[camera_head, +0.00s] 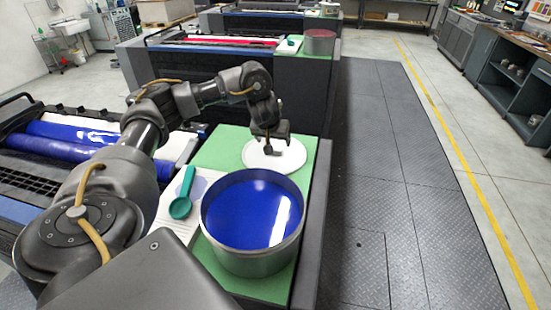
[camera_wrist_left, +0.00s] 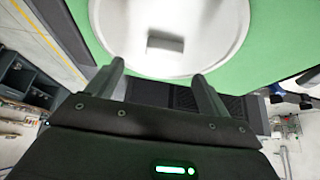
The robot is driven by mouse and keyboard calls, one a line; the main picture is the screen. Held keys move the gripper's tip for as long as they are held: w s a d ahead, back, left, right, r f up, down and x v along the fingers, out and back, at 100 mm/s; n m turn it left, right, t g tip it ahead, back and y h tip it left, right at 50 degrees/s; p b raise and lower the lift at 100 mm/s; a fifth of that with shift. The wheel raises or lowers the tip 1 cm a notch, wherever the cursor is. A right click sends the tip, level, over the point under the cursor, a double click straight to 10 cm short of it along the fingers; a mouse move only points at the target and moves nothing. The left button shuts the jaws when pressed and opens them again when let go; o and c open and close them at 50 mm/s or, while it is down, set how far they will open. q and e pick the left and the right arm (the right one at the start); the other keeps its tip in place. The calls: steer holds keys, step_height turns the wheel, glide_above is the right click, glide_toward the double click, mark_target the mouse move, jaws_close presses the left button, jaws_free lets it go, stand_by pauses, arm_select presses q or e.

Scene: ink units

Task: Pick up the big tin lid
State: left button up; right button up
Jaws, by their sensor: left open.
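The big tin lid (camera_head: 284,158) is a round, pale disc lying on the green mat behind the tin of blue ink. In the left wrist view the lid (camera_wrist_left: 205,30) fills the top middle, with a small raised block-like handle (camera_wrist_left: 165,44) on it. My left gripper (camera_head: 270,147) is over the lid in the head view and hides part of it. Its two fingers stand apart in the left wrist view (camera_wrist_left: 160,80), open and empty, pointing toward the lid's near edge. Whether the fingertips touch the lid is unclear. My right gripper is not in view.
The big tin (camera_head: 213,236) of blue ink stands in front of the lid on the green mat (camera_head: 222,150). A teal scoop (camera_head: 183,194) lies on white paper to its left. An ink unit with blue rollers (camera_head: 75,140) is at left. The dark floor plates at right are clear.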

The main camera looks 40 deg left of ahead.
arm_select(q)
steer(key=shift+w+a+f, duration=0.2)
steer(key=shift+f, duration=0.25)
steer(key=shift+f+b, duration=0.35)
steer(key=shift+f, duration=0.1)
steer(key=b+x, duration=0.1)
steer(key=x, duration=0.3)
steer(key=shift+w+a+f, duration=0.1)
steer(key=shift+a, duration=0.15)
steer(key=shift+d, duration=0.1)
steer(key=shift+c, duration=0.9)
steer(key=c, duration=0.9)
